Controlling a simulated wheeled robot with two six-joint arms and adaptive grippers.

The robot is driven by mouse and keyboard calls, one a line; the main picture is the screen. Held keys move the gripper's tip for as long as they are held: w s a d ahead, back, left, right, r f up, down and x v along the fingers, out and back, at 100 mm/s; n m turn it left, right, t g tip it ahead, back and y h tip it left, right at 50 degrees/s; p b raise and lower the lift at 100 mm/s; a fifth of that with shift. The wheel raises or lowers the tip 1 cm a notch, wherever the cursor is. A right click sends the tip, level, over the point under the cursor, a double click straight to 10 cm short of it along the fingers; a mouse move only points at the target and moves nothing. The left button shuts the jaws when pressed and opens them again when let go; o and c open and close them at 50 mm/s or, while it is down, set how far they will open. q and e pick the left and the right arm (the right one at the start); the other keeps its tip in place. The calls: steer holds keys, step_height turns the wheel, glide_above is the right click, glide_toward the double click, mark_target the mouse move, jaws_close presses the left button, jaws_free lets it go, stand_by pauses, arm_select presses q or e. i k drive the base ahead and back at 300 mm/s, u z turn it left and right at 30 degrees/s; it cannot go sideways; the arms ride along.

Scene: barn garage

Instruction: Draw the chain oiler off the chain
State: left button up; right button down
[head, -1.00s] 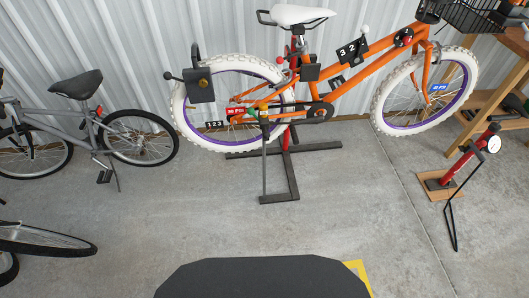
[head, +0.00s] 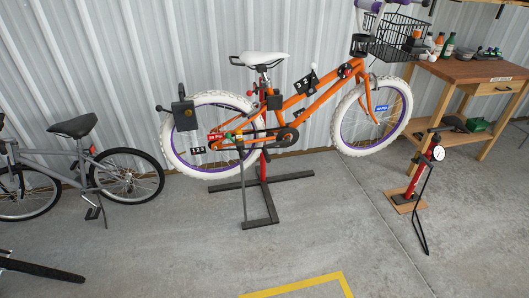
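The orange bike (head: 320,100) with white tyres is held off the floor on a red and black repair stand (head: 263,190). Its chain (head: 258,135) runs low between the rear hub and the chainring (head: 287,136). A small green part (head: 229,135) shows by the rear hub; it is too small to tell whether it is the chain oiler. I cannot clearly make out the oiler on the chain.
A grey bike (head: 80,170) stands at the left. A red floor pump (head: 418,180) stands on a wooden base at the right. A wooden workbench (head: 480,75) holds bottles at the back right. The concrete floor before the stand is open, with a yellow line (head: 300,284).

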mark_target(240, 144)
steer(key=z, duration=0.85)
steer(key=i, duration=1.45)
steer(key=u, duration=0.2)
